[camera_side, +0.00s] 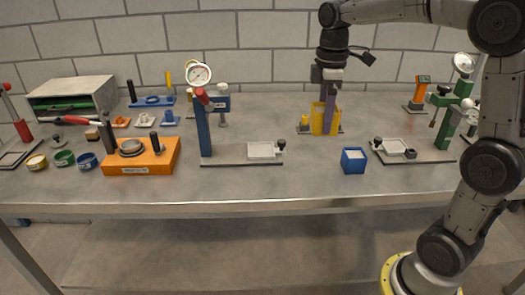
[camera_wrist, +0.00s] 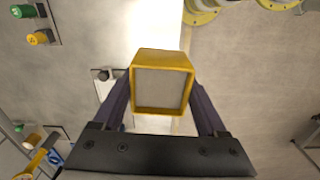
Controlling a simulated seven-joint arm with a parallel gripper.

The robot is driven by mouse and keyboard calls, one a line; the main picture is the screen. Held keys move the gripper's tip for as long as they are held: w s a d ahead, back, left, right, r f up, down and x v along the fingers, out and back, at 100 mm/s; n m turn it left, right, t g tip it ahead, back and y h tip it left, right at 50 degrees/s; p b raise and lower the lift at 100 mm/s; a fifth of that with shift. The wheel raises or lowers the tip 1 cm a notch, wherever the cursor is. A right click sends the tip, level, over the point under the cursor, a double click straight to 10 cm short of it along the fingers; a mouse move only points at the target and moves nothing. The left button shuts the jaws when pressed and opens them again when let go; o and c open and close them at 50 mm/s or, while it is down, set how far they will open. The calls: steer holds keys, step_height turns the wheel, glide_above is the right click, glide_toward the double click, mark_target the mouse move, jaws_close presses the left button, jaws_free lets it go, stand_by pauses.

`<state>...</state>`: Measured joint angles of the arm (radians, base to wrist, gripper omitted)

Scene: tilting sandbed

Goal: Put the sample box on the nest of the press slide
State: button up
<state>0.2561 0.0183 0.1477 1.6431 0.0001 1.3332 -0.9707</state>
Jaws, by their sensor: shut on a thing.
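My gripper (camera_side: 328,100) is shut on a yellow box (camera_side: 317,120), with a dark finger on each side of it. In the wrist view my gripper (camera_wrist: 160,110) holds the box (camera_wrist: 161,88) level, showing its yellow rim and flat grey top. A blue press with a dial gauge (camera_side: 203,125) stands left of the gripper. Its slide, with a pale square nest (camera_side: 261,150) and a dark knob, lies on the base. A green press (camera_side: 452,115) stands at the right, with a similar pale nest (camera_side: 393,146). The height of the held box is unclear.
A blue box (camera_side: 353,161) stands near the table's front edge between the presses. A small yellow knob (camera_side: 304,123) shows beside the held box. An orange block (camera_side: 145,160), several small bowls and a shelf fill the left. The front middle has some bare table.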

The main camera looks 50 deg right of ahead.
steer(key=shift+n, duration=0.4)
steer(key=w+f, duration=0.4)
steer(key=w, duration=0.2)
steer(key=w+f, duration=0.4)
steer(key=w, duration=0.3)
steer(key=w+f, duration=0.4)
steer(key=w, duration=0.3)
steer(key=shift+w+d+f, duration=0.1)
steer(key=shift+w+f, duration=0.15)
steer(key=shift+f, duration=1.55)
steer(key=shift+f, duration=0.2)
steer(key=o, duration=1.6)
steer(key=shift+c, duration=0.2)
step_height(320, 180, up, 12)
steer(key=shift+r, duration=0.2)
